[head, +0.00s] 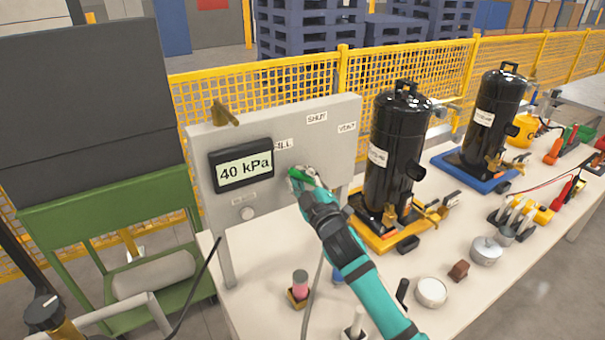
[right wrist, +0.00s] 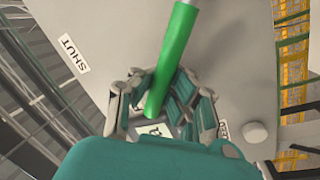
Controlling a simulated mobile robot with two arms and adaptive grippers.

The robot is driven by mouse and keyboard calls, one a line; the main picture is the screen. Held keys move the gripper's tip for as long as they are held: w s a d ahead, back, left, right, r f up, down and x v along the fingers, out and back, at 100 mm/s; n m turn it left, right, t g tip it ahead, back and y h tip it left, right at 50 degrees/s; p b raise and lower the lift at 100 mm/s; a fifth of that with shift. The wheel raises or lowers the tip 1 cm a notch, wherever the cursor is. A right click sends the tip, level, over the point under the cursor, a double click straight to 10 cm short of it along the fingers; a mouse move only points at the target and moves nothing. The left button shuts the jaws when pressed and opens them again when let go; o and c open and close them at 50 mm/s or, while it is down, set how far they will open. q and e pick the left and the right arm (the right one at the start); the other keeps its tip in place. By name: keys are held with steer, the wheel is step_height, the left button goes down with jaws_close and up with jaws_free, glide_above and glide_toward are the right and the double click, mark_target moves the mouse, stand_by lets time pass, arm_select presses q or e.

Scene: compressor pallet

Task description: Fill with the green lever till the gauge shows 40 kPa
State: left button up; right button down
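The grey panel (head: 205,150) stands at the near end of the white table. Its gauge (head: 244,170) reads 40 kPa. Labels FILL (head: 283,144), SHUT (head: 317,119) and VENT (head: 347,127) are on the panel. The green lever (head: 301,175) is at the panel's front, below the FILL label. My right gripper (head: 308,186) is at it. In the right wrist view, the green lever (right wrist: 176,50) runs between the two fingers (right wrist: 160,100), which appear closed on it from both sides; the SHUT label (right wrist: 73,52) is left of it. My left gripper is not in view.
Two black cylinders (head: 397,150) (head: 495,115) stand on yellow and blue bases right of the panel. A yellow fence (head: 385,85) runs behind.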

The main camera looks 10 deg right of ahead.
steer(key=c, duration=2)
jaws_free()
steer(key=shift+s+a+f, duration=0.1)
steer(key=shift+f, duration=0.45)
steer(key=o, duration=0.7)
steer(key=shift+s+d+r, duration=0.2)
steer(key=shift+s+r, duration=0.1)
steer(key=shift+r, duration=0.05)
steer(key=shift+o, duration=0.3)
steer(key=shift+w, duration=0.15)
steer(key=shift+a, duration=0.1)
steer(key=v, duration=1.2)
